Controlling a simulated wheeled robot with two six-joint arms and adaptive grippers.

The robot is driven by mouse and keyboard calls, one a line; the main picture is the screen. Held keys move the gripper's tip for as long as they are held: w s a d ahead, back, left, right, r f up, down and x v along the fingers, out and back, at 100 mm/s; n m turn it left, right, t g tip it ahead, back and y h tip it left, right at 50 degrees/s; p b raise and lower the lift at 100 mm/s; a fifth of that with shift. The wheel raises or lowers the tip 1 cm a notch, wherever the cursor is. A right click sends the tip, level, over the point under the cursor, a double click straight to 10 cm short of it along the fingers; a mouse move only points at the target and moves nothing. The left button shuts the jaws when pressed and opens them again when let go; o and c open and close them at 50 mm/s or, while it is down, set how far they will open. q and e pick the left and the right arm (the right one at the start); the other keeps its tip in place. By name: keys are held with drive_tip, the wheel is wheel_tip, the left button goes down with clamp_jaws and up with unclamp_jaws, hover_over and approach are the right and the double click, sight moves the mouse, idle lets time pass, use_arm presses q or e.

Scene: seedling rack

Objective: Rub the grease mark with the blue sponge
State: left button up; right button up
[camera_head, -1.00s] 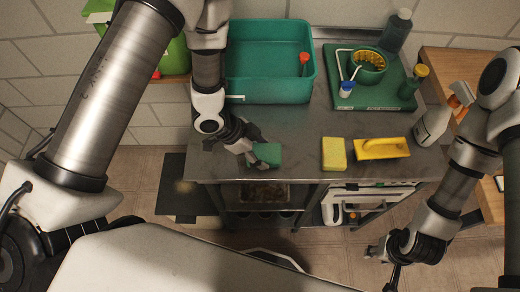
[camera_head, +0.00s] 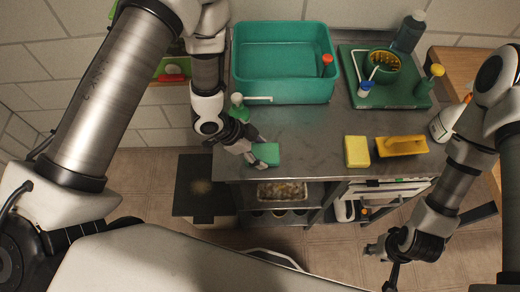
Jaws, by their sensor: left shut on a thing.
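My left gripper (camera_head: 254,157) is shut on a small sponge (camera_head: 266,153) that looks green-teal rather than clearly blue. It holds the sponge low by the front left edge of the grey metal table (camera_head: 300,130); I cannot tell if the sponge touches the top. No grease mark stands out clearly on the table. My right gripper (camera_head: 380,265) hangs in front of the table at the lower right, its fingers apart and empty.
A teal basin (camera_head: 284,95) and a green tray (camera_head: 390,102) with bottles stand behind. The table's middle is clear.

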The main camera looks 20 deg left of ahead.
use_arm(q)
wheel_tip(320, 180, up, 3)
drive_tip(key=shift+w+f+p, duration=0.1)
drive_tip(key=shift+f+p, duration=0.1)
drive_tip(key=shift+p, duration=0.15)
drive_tip(key=shift+d+r+p, duration=0.25)
drive_tip(key=shift+r+p, duration=0.25)
drive_tip(key=shift+r, duration=0.1)
drive_tip(key=shift+d+r+p, duration=0.2)
drive_tip(key=shift+r+p, duration=0.3)
drive_tip(key=shift+r, duration=0.05)
drive_tip(key=shift+a+r+p, duration=0.15)
drive_tip(key=shift+r+p, duration=0.4)
drive_tip(key=shift+a+r+p, duration=0.15)
drive_tip(key=shift+r+p, duration=0.35)
drive_tip(key=shift+r, duration=0.35)
drive_tip(key=shift+d+r+p, duration=0.15)
drive_tip(key=shift+r+p, duration=0.15)
drive_tip(key=shift+p, duration=0.15)
use_arm(e)
wheel_tip(320, 180, up, 6)
drive_tip(key=shift+s+d+r, duration=0.2)
drive_tip(key=shift+s, duration=0.2)
use_arm(q)
drive_tip(key=shift+f, duration=0.1)
use_arm(e)
drive_tip(key=shift+a, duration=0.1)
